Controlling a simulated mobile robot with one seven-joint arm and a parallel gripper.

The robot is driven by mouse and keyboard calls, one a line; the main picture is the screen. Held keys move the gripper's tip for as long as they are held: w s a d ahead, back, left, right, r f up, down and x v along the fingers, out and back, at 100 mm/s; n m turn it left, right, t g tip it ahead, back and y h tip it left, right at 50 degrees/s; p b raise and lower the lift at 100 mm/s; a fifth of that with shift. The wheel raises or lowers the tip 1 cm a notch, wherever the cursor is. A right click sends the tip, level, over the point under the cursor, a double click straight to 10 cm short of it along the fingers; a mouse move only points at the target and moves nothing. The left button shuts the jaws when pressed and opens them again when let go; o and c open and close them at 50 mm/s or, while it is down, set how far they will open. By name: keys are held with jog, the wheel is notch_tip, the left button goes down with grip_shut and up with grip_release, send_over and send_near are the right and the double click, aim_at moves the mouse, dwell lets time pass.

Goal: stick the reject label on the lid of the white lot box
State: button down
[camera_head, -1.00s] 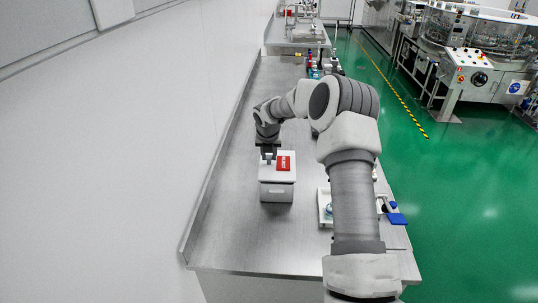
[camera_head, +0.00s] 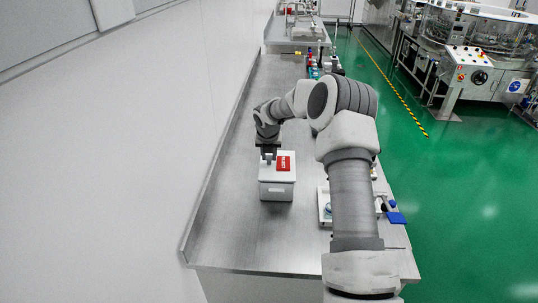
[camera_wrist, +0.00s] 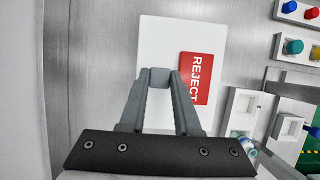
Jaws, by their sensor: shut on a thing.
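The white lot box (camera_head: 277,190) stands upright on the steel bench, its lid (camera_wrist: 158,35) facing up. The red reject label (camera_head: 284,163) shows over the right part of the lid, its edges roughly in line with the lid's. In the wrist view, the label (camera_wrist: 203,75) reads REJECT and borders the right finger, which hides its lower left corner. My gripper (camera_wrist: 160,76) is closed over the lid, left of the label's red face. It is shut on the label, though the gripped part is hard to make out. I cannot tell whether the label touches the lid.
The steel bench (camera_head: 225,225) is clear to the left and front of the box. A white tray (camera_head: 325,197) with small items stands to the right, partly behind my arm. In the wrist view, coloured knobs (camera_wrist: 293,47) and white holders (camera_wrist: 240,107) lie at the right. A wall borders the left.

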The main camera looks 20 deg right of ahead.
jog(key=shift+f, duration=0.2)
dwell(0.5)
jog(key=c, duration=0.5)
grip_release()
jog(key=shift+c, duration=0.2)
jog(key=v, duration=1.7)
jog(key=shift+r, duration=0.2)
jog(key=shift+s, duration=0.1)
jog(key=shift+a, duration=0.1)
